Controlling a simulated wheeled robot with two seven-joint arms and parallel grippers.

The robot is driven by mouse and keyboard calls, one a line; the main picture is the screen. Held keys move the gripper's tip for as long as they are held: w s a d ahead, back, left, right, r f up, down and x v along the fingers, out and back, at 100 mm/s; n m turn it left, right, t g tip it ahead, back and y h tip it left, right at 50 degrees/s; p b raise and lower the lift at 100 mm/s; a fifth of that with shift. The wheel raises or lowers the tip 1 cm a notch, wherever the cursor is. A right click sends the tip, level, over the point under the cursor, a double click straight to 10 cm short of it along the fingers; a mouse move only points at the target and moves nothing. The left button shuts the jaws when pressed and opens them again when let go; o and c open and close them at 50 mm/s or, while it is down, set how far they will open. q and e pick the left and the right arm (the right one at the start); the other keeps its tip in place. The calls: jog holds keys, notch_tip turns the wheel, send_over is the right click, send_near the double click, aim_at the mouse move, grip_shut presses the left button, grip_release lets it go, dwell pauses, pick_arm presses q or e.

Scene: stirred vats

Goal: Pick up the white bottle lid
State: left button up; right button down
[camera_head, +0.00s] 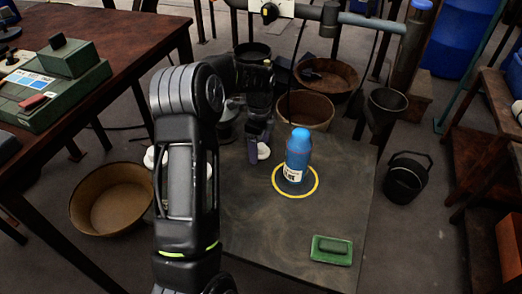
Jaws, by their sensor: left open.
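A small white piece that looks like the white bottle lid (263,151) lies on the dark grey table right by the fingertips of my left gripper (259,140). The gripper points down, its jaws open, with the white piece at or just behind the fingers; I cannot tell whether they touch it. A blue bottle (298,155) with a white label stands upright inside a yellow ring, to the right of the gripper. Another white object (150,157) shows partly behind my left arm, its shape mostly hidden. My right gripper is not in view.
A green block (331,249) lies near the table's (260,235) front right. Round tubs (305,110) stand behind the table and another tub (111,198) stands at left. A black bucket (406,177) is at right. The table is clear between ring and green block.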

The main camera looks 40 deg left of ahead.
aim_at(259, 145)
dwell(0.3)
pick_arm(q)
jog(key=c, duration=1.4)
notch_tip(259, 145, up, 10)
jog(key=p, duration=0.3)
jog(key=shift+p, duration=0.3)
